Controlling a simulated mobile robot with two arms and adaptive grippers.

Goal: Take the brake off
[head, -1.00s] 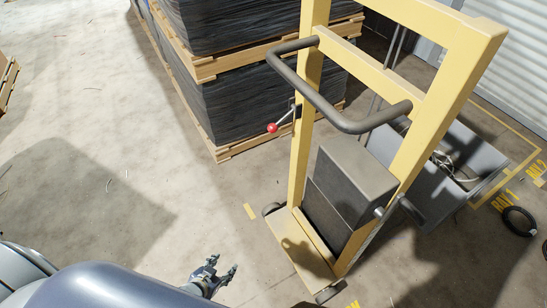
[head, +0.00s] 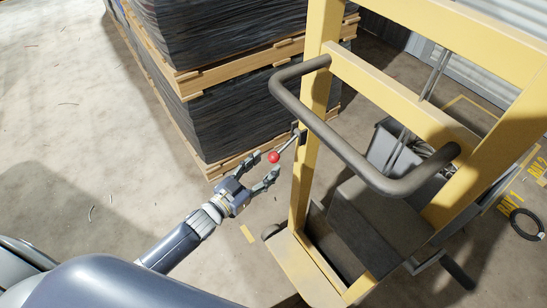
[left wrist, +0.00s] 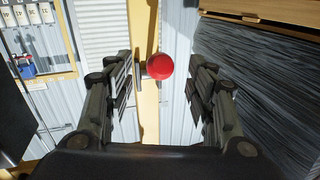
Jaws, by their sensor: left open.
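The brake lever (head: 287,146) has a red ball knob (head: 274,157) and is mounted on the left post of a yellow stacker (head: 309,150). My left gripper (head: 269,166) is open, with its fingertips pointing at the knob and one on either side of it in the head view. In the left wrist view the red knob (left wrist: 160,66) lies between the two open fingers, near the tips and a little above the middle. Whether the fingers touch the knob I cannot tell. My right gripper is not in view.
The stacker's grey handlebar (head: 340,140) juts out above the lever. Stacked pallets of dark wrapped material (head: 237,118) stand just behind the gripper. A grey bin (head: 385,150) and a black cable coil (head: 526,224) are to the right. Floor at left is clear.

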